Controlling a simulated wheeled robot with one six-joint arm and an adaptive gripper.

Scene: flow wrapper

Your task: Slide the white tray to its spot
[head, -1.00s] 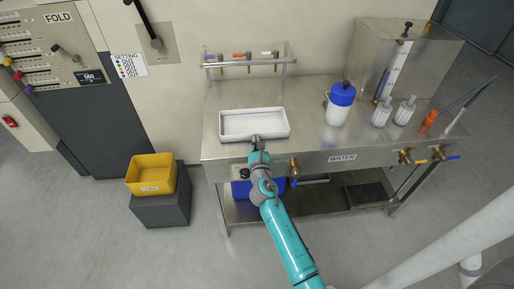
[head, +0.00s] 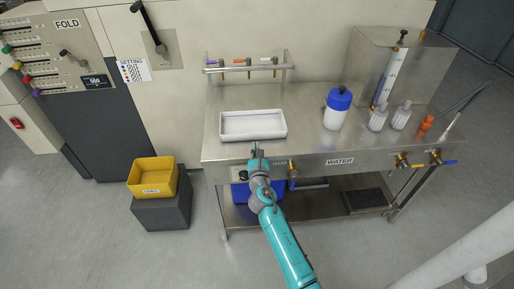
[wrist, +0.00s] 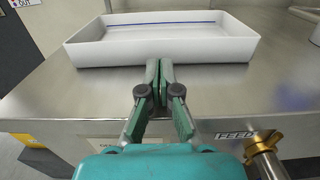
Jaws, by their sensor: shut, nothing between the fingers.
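The white tray (head: 252,136) is a shallow, empty, rectangular tray lying flat on the steel bench top, toward its left side. In the wrist view the tray (wrist: 160,52) fills the upper part of the picture, and a blue line runs across inside it near the far wall. My gripper (head: 256,148) is at the front edge of the bench, in front of the tray's near wall. In the wrist view my gripper (wrist: 159,68) is shut and empty. Its tips point at the middle of the near wall; I cannot tell whether they touch it.
A rack (head: 247,68) is at the back. Brass valves (head: 403,160) project from the front. A yellow bin (head: 153,178) stands left. Bare steel surrounds the tray.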

